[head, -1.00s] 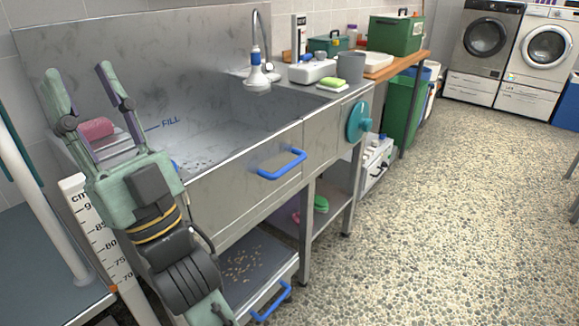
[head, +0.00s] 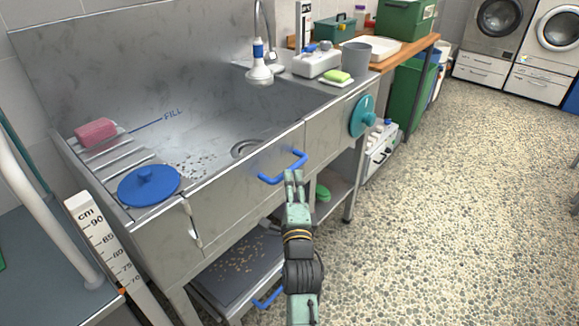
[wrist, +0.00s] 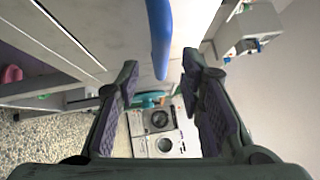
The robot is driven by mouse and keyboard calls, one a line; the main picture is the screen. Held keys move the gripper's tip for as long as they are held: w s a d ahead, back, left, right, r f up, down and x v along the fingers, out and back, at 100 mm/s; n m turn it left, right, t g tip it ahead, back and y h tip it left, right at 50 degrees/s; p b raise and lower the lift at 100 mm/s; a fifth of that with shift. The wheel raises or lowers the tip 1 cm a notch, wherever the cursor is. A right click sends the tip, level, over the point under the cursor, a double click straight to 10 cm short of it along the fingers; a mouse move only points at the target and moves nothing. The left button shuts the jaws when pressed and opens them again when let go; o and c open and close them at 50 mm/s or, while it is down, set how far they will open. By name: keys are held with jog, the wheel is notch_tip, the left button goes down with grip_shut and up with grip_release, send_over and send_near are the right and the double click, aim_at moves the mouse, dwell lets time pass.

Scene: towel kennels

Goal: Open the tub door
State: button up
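The steel tub (head: 90,75) has a front door panel (head: 235,195) with a blue bar handle (head: 270,179) near its upper right. The door looks closed, flush with the tub's front. My gripper (head: 294,176) is at the right part of the handle in the head view. In the wrist view, my gripper (wrist: 163,72) has its two fingers spread apart, with the blue handle (wrist: 160,35) running down into the gap between them. The fingers are not closed on it; whether one touches it I cannot tell.
A white latch-like piece (head: 193,222) is at the door's left edge. A lower shelf (head: 240,268) has another blue handle (head: 268,298). The floor (head: 450,210) at right is clear.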

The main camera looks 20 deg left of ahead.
aim_at(289, 168)
jog(key=p+x, duration=0.1)
jog(key=x, duration=0.4)
jog(key=shift+w+a+r, duration=0.1)
jog(key=shift+w+a, duration=0.05)
jog(key=shift+w, duration=0.05)
jog(key=shift+c, duration=0.5)
grip_shut()
